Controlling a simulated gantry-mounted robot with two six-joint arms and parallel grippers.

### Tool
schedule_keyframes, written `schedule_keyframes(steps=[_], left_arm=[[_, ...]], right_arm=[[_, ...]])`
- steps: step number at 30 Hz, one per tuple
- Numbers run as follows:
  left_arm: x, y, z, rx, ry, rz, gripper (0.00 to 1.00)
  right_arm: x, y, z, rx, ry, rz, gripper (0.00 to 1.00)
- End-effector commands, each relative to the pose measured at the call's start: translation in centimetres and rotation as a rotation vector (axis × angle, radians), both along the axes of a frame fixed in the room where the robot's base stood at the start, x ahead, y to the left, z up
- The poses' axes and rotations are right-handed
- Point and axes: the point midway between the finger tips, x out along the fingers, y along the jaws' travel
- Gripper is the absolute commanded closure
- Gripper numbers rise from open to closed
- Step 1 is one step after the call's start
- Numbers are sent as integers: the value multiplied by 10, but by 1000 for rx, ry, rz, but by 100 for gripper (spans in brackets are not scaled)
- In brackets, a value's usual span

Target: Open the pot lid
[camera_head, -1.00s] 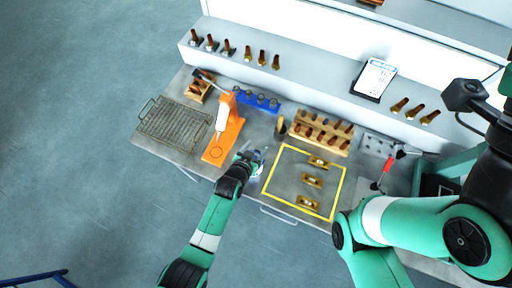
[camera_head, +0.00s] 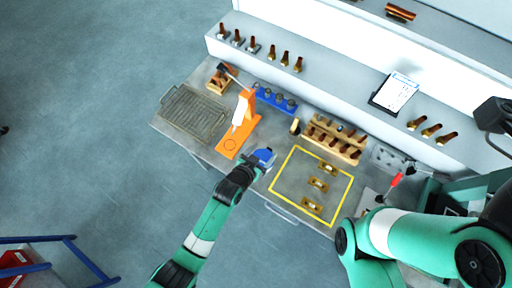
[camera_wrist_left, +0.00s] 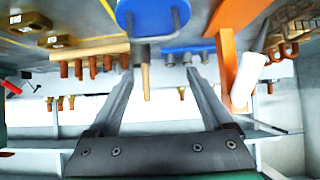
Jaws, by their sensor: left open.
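A blue rounded piece (camera_head: 264,156) sits at the tip of my left gripper, near the front edge of the bench. In the left wrist view it is a blue oval (camera_wrist_left: 153,15) with a thin metal loop, at the top between the fingers. It may be the pot lid; I cannot make out a pot body. My left gripper (camera_head: 256,166) is open, and its two fingers (camera_wrist_left: 159,72) stand apart with the loop beyond their tips. I cannot tell whether they touch it. My right gripper is not in view; only my right arm shows.
An orange stand (camera_head: 240,127) is left of the blue piece, and a wire mesh (camera_head: 193,114) lies farther left. A yellow-outlined area (camera_head: 291,188) with brass blocks is at the right. A wooden rack (camera_head: 334,139) and a blue holder (camera_head: 273,98) stand behind.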

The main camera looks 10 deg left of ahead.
Motion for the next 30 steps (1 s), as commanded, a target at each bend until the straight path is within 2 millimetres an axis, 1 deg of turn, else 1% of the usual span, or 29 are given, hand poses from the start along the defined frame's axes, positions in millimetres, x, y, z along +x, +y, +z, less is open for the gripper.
schedule_keyframes(steps=[1,3,6,11,28,30], left_arm=[[-10,4,11,1,0,1,16],[-21,9,19,1,0,1,16],[-34,15,28,0,0,2,16],[-46,20,36,0,1,1,16],[-47,20,36,1,1,1,16],[-46,22,40,0,0,6,16]], right_arm=[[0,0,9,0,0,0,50],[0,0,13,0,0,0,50],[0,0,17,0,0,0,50],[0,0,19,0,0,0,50],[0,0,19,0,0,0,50],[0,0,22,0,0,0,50]])
